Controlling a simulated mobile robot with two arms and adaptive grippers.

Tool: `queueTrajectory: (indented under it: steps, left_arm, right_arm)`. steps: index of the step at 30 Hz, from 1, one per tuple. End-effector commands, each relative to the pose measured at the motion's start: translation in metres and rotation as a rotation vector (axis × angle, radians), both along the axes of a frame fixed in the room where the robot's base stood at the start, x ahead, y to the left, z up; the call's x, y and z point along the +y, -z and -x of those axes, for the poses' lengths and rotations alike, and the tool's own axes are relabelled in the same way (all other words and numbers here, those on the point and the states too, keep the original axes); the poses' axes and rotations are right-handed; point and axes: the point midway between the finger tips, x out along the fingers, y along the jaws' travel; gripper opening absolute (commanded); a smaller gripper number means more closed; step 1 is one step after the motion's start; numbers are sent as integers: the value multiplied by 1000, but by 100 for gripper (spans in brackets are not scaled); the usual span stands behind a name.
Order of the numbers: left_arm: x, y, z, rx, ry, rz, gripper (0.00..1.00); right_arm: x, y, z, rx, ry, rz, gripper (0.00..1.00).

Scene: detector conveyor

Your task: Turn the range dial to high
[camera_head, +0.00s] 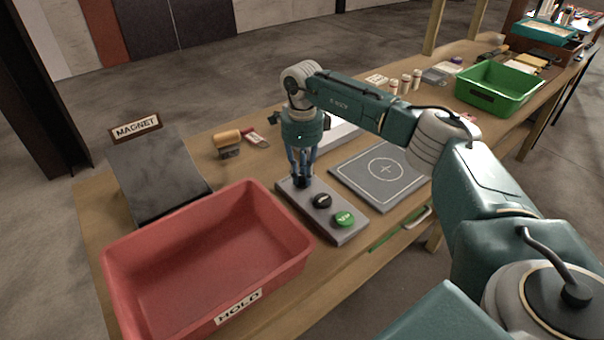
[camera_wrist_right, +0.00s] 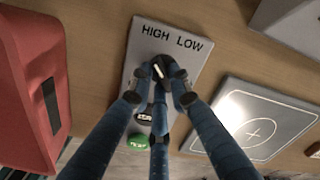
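The control panel (camera_head: 348,236) is a grey plate on the table; in the wrist view (camera_wrist_right: 137,70) it carries the words HIGH and LOW. The black range dial (camera_wrist_right: 160,71) with a white mark sits below these words. The mark seems to lean up-left, but fingers partly hide the dial and its exact setting is unclear. My right gripper (camera_head: 302,179) points down over the panel's far end, its blue fingers closed around the dial (camera_head: 301,183). A black button (camera_head: 322,201) and a green button (camera_head: 344,218) sit nearer on the panel. My left gripper is not in view.
A red HOLD bin (camera_head: 296,262) stands left of the panel, and a grey plate with a cross mark (camera_head: 350,172) lies right. Behind are a dark MAGNET ramp (camera_head: 150,172) and a wooden-handled tool (camera_head: 228,137). A green bin (camera_head: 520,101) stands farther right.

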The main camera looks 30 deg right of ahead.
Motion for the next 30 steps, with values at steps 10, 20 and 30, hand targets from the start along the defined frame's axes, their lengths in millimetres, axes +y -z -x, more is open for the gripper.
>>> queueTrajectory:
  steps: [10,20,30]
  left_arm:
    - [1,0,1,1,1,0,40]
    - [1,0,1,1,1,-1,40]
    - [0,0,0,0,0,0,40]
  right_arm:
    - [0,-1,-1,-2,0,1,38]
    - [0,-37,-2,-7,0,1,38]
    - [0,-104,-1,-6,1,-1,38]
